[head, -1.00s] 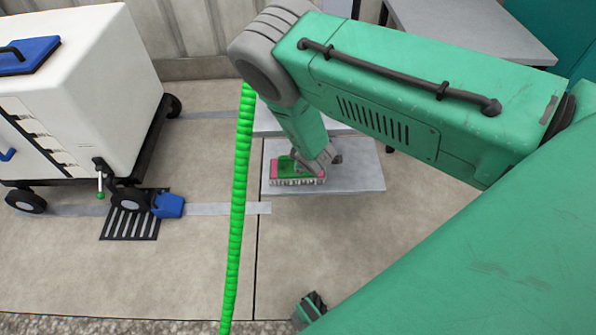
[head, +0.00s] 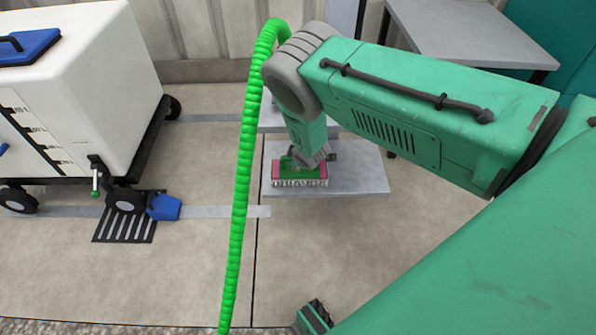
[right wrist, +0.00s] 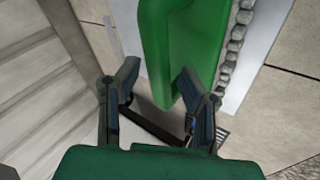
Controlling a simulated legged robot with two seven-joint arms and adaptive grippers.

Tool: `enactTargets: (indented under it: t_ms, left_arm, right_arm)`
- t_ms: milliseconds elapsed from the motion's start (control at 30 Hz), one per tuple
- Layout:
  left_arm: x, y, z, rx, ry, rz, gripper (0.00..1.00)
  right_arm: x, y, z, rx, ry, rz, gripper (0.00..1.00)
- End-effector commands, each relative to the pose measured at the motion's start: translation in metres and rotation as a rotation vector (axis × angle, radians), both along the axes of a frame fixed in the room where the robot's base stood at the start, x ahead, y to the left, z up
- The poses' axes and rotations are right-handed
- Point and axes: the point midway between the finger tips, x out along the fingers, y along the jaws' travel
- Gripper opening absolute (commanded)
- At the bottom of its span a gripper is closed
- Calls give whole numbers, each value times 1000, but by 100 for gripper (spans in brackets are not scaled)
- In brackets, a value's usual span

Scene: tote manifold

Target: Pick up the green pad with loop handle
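The green pad (head: 290,175) has pink ends and a pale bristly lower edge. It lies on a grey slab on the floor. My right gripper (head: 309,158) points down at the top of the pad and partly hides it, including the handle in the head view. In the right wrist view, a green upright part of the pad, seemingly its loop handle (right wrist: 160,55), stands between the two spread fingers of my right gripper (right wrist: 161,82). The fingers look apart, not clamped on it. My left gripper does not show.
The grey slab (head: 355,170) has bare room right of the pad. A green ribbed hose (head: 241,180) rises left of it. A white wheeled cart (head: 85,85) stands at left, by a floor grate (head: 125,225) and blue block (head: 165,207). A grey table (head: 470,35) stands behind.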

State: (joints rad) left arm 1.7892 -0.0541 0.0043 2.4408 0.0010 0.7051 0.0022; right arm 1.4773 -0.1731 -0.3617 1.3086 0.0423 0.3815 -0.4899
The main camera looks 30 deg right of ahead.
Motion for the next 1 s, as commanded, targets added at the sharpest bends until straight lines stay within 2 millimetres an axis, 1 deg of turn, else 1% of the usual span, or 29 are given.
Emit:
enactTargets:
  t_ms: [33, 67, 100, 500, 1000]
  left_arm:
    - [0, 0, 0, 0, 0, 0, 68]
    - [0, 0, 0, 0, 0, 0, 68]
    - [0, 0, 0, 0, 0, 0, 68]
    - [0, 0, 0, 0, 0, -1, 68]
    - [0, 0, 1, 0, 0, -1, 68]
  right_arm:
    - [-1, -1, -1, 1, 1, -2, 13]
    - [-1, -1, -1, 1, 1, -2, 3]
    - [-1, -2, -1, 3, 1, -2, 0]
    - [-3, -1, -4, 3, 8, -5, 0]
    - [-1, -1, 0, 2, 1, -3, 0]
